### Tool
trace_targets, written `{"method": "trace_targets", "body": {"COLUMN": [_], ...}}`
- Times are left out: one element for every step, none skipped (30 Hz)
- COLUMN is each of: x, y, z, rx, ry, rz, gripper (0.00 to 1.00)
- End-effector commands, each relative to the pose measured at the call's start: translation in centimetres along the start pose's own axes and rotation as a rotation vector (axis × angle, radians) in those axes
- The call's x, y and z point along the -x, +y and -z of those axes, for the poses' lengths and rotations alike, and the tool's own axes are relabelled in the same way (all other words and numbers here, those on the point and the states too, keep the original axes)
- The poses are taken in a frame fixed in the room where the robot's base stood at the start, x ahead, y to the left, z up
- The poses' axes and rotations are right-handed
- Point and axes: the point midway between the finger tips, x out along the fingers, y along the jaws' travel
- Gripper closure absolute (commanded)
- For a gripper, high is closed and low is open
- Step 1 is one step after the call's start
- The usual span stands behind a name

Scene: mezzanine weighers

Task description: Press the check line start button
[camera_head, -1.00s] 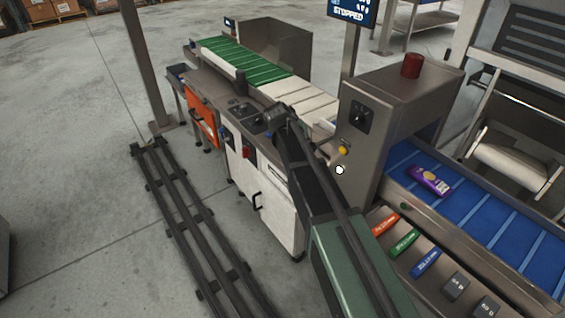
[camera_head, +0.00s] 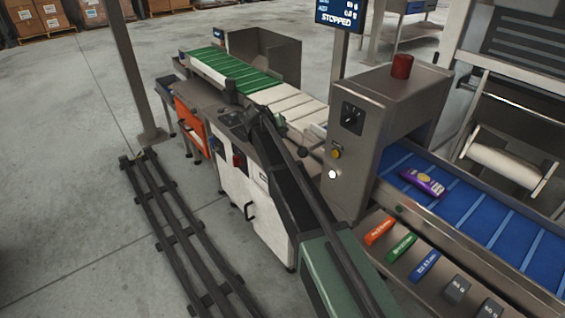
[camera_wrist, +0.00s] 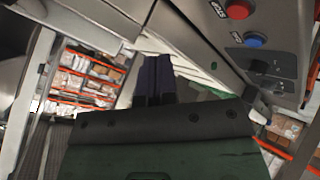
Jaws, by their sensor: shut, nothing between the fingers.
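The machine housing in the head view carries a white round button (camera_head: 332,174), a yellow button (camera_head: 336,153) and a black rotary knob (camera_head: 350,117). I cannot read a label there, so I cannot tell which control is the check line start button. The wrist view shows a red button (camera_wrist: 238,9) and a blue button (camera_wrist: 255,40) on a grey panel at upper right, with small labels. My gripper (camera_wrist: 154,78) is shut and empty, its dark fingers left of and apart from both buttons. In the head view my arm hides the fingertips.
A screen (camera_head: 340,18) reads STOPPED. A purple pack (camera_head: 422,182) lies on the blue belt (camera_head: 482,214). A red beacon (camera_head: 402,66) tops the housing. A white cabinet (camera_head: 238,190) stands beside my arm. A green-and-white conveyor (camera_head: 232,72) lies behind.

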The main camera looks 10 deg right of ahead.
Motion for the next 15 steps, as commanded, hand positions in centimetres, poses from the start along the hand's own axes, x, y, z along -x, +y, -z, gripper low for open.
{"method": "trace_targets", "body": {"x": [-0.9,-1.2,-1.6,-2.0,-2.3,-2.8,-3.1,-3.4,-3.8,-4.1,-4.4,-4.7,-4.9,-5.0,-5.2], "y": [-0.7,-0.9,-1.2,-1.4,-1.7,-2.0,-2.2,-2.5,-2.8,-3.0,-3.2,-3.4,-3.6,-3.7,-3.8], "z": [-0.7,-0.9,-1.2,-1.5,-1.7,-2.0,-2.2,-2.5,-2.8,-3.0,-3.2,-3.4,-3.6,-3.7,-3.8], "rx": [0.000,0.000,0.000,0.000,0.000,0.000,0.000,0.000,0.000,0.000,0.000,0.000,0.000,0.000,0.000], "ry": [0.000,0.000,0.000,0.000,0.000,0.000,0.000,0.000,0.000,0.000,0.000,0.000,0.000,0.000,0.000], "rz": [0.000,0.000,0.000,0.000,0.000,0.000,0.000,0.000,0.000,0.000,0.000,0.000,0.000,0.000,0.000], "gripper": [1.00,1.00,1.00,1.00,1.00,1.00,1.00,1.00,1.00,1.00,1.00,1.00,1.00,1.00,1.00]}}
